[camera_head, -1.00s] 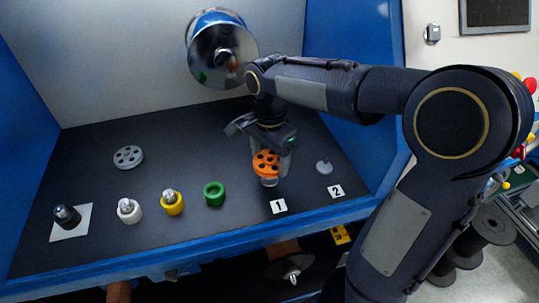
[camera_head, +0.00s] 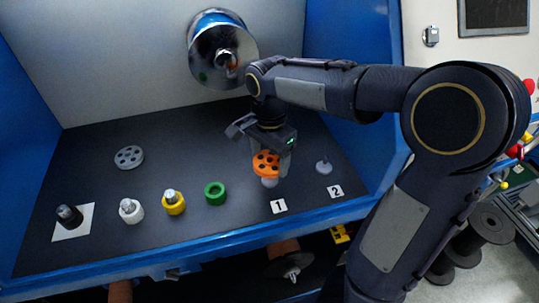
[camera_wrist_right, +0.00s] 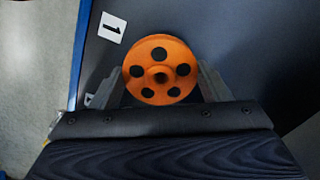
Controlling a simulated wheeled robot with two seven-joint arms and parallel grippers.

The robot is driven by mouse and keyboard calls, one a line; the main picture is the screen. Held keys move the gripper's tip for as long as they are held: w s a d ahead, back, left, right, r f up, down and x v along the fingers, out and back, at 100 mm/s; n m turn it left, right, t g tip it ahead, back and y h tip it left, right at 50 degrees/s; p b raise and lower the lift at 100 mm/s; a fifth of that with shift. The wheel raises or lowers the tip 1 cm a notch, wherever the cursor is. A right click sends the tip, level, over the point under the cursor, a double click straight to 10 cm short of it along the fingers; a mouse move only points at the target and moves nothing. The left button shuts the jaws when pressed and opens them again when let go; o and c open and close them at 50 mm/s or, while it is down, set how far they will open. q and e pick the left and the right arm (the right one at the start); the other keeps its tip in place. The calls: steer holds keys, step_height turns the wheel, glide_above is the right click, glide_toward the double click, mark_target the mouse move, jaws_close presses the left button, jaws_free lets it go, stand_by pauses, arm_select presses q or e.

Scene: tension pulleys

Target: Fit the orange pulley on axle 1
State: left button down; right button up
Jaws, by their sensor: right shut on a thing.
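My right gripper (camera_head: 268,165) is shut on the orange pulley (camera_head: 266,159), a disc with a ring of round holes. The pulley also shows face-on between the fingers in the right wrist view (camera_wrist_right: 160,52). In the head view it is directly over axle 1, whose pale lower part (camera_head: 269,183) shows just below it, behind label 1 (camera_head: 279,206). The pulley hides the top of the axle, so I cannot tell whether the axle is in the bore. The bore looks dark in the wrist view. My left gripper is not in view.
Axle 2 (camera_head: 323,167) stands bare to the right, by label 2 (camera_head: 335,191). A grey pulley (camera_head: 129,157) lies at the back left. A green ring (camera_head: 215,193), a yellow part (camera_head: 173,202), a white part (camera_head: 131,211) and a black part (camera_head: 68,214) stand along the front.

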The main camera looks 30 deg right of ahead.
steer(key=shift+f, duration=0.2)
steer(key=shift+f+b, duration=0.8)
steer(key=shift+f, duration=0.55)
steer(key=shift+f, duration=0.15)
stand_by(0.6)
steer(key=shift+f+b, duration=0.35)
steer(key=shift+f, duration=0.35)
steer(key=o, duration=1.1)
steer(key=shift+f, duration=0.1)
steer(key=shift+o, duration=0.2)
